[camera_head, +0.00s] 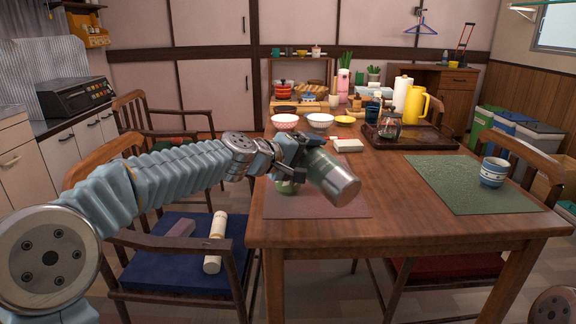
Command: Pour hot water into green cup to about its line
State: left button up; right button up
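My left arm reaches in from the left, and its gripper (296,150) is shut around a green flask (333,178) with a shiny steel end. The flask is tilted, steel end toward the lower right and its other end up at the gripper. The green cup (287,187) stands on the pink placemat (330,205) just below and left of the flask, partly hidden by the gripper and flask. Its line, its inside and the flask's mouth cannot be made out, and no stream of water is visible. My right gripper is out of view.
A blue-and-white cup (493,172) stands on the green placemat (450,185) at right. Bowls (320,121) stand at the back left. Table between the placemats is clear.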

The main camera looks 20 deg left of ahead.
pick_arm(q)
jog(key=shift+w+a+r+p, duration=0.1)
jog(key=shift+r+p, duration=0.3)
jog(key=shift+r, duration=0.1)
dwell(0.7)
